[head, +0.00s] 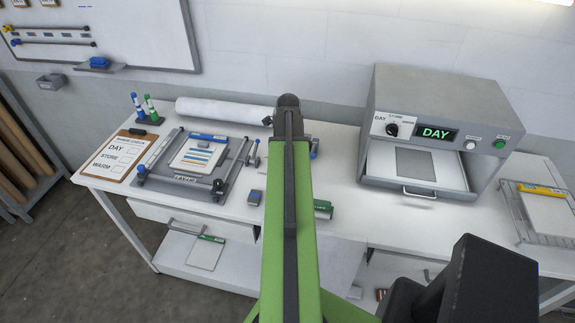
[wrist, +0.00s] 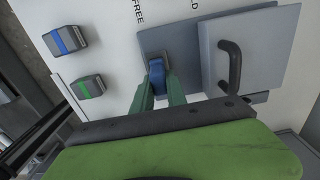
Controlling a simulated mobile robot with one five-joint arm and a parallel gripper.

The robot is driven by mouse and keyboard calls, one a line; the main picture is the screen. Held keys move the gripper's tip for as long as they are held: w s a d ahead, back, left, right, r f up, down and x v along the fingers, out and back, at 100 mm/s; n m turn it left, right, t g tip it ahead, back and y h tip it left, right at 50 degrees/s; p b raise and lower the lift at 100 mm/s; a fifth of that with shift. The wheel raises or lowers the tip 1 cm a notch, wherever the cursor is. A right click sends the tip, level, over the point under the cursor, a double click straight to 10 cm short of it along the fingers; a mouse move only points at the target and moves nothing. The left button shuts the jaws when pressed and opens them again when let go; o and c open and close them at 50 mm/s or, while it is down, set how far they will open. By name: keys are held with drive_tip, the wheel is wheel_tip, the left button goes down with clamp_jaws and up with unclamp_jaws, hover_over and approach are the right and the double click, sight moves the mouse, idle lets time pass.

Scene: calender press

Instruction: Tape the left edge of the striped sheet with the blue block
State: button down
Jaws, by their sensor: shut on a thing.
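The striped sheet (head: 198,154), white with blue and orange stripes, lies on a dark grey board with side rails at the left of the table in the head view. A grey block with a blue band (head: 255,196) sits on the table right of that board; a similar block (wrist: 65,40) shows in the wrist view. My gripper (wrist: 160,88) is shut on a blue lever (wrist: 157,72) standing in a grey mount on a grey plate. In the head view my green arm hides the gripper.
A block with a green band (wrist: 88,87) sits left of my gripper. A pale panel with a dark handle (wrist: 231,66) is to its right. In the head view, a press (head: 440,120) reading DAY stands right, a white roll (head: 222,108) lies behind, and a clipboard (head: 117,158) is left.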

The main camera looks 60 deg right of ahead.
idle(0.6)
wheel_tip(320, 180, up, 8)
drive_tip(key=p, duration=0.8)
